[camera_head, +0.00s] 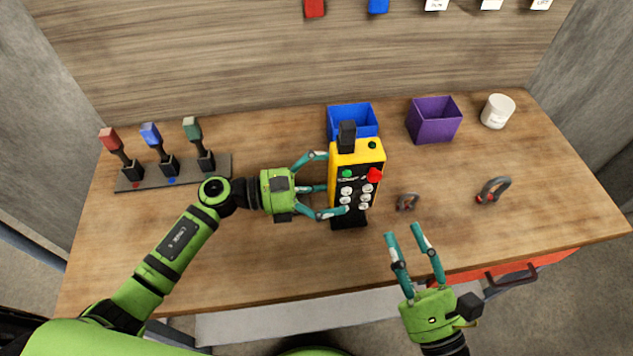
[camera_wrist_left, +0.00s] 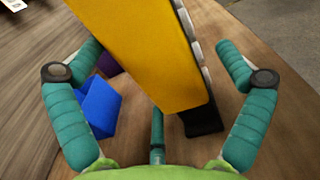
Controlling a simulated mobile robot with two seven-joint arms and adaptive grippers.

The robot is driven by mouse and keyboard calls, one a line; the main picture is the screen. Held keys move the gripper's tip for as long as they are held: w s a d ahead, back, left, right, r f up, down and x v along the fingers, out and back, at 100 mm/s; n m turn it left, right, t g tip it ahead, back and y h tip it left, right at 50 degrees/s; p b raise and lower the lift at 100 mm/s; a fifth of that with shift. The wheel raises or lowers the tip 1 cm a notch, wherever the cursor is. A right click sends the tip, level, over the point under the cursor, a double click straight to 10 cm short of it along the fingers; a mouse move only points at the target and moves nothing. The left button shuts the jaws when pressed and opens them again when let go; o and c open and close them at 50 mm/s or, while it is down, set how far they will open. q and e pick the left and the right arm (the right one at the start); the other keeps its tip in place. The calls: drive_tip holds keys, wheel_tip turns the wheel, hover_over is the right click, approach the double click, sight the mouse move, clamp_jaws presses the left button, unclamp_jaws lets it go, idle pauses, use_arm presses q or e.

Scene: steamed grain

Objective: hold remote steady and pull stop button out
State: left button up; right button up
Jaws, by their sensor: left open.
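A yellow remote (camera_head: 337,163) with a black button panel stands upright in a black stand (camera_head: 349,221) on the wooden table. Its red stop button (camera_head: 374,175) is on the panel's upper right, below a small dark green button. My left gripper (camera_head: 322,184) is open at the remote's left side, its fingers spread around it. In the left wrist view the yellow side of the remote (camera_wrist_left: 148,50) lies between the spread fingers, with gaps visible. My right gripper (camera_head: 403,231) is open and empty near the table's front edge, right of and below the remote.
A blue bin (camera_head: 341,115) stands behind the remote, with a purple bin (camera_head: 434,120) and a white cup (camera_head: 498,111) to its right. A rack (camera_head: 145,182) with three coloured-top tools is at left.

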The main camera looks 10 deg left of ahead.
sight(351, 182)
use_arm(q)
drive_tip(key=shift+x, duration=1.8)
